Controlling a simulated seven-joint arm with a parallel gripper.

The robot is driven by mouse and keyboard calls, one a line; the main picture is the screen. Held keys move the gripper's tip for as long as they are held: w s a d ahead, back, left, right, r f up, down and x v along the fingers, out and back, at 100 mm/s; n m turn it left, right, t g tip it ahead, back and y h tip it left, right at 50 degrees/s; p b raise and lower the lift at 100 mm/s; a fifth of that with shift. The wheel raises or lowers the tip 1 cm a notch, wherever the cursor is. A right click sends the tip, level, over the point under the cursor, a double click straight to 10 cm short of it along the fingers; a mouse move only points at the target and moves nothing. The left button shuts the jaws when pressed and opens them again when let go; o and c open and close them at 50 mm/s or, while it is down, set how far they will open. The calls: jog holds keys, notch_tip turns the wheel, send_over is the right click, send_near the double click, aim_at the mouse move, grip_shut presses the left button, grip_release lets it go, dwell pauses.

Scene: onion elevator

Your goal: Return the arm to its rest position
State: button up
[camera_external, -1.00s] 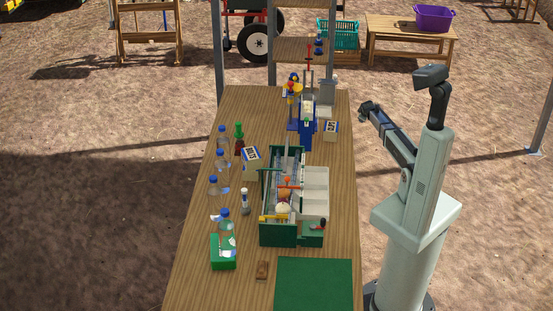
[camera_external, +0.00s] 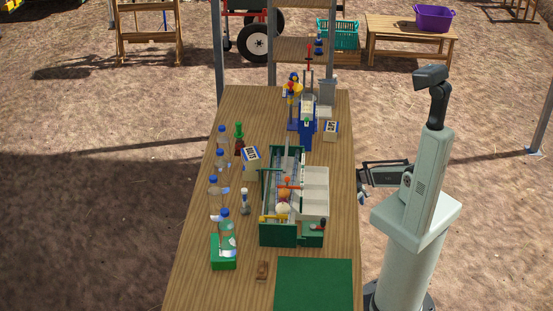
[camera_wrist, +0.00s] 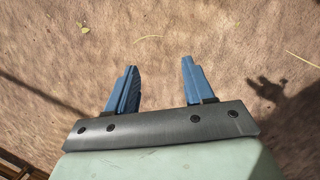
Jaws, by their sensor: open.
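My gripper (camera_external: 362,181) hangs just off the right edge of the wooden table, beside my column. It is small and dark in the external view, and its fingers are hard to make out there. In the wrist view my gripper (camera_wrist: 158,66) shows two blue fingers spread well apart, with only bare ground beyond them. Nothing is between them. My arm is folded low, its forearm nearly level and pointing left toward the table.
The table (camera_external: 190,285) carries a green-walled tray device (camera_external: 292,240), several clear bottles with blue caps (camera_external: 214,198), a green box (camera_external: 223,264), a green mat (camera_external: 314,284) and a blue device (camera_external: 306,135). Bare ground surrounds my base.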

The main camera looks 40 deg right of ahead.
jog(key=s+a+g, duration=0.1)
jog(key=s+a, duration=0.3)
jog(key=s, duration=0.3)
jog(key=s+a+f+m+g+y, duration=0.1)
jog(key=s+a+g, duration=0.1)
jog(key=s+a, duration=0.2)
jog(key=s+a+f+g, duration=0.1)
jog(key=s+a, duration=0.3)
jog(key=s, duration=0.6)
jog(key=shift+s+a+g+y, duration=0.2)
jog(key=shift+g+y, duration=0.1)
jog(key=shift+g, duration=0.1)
jog(key=shift+f, duration=0.1)
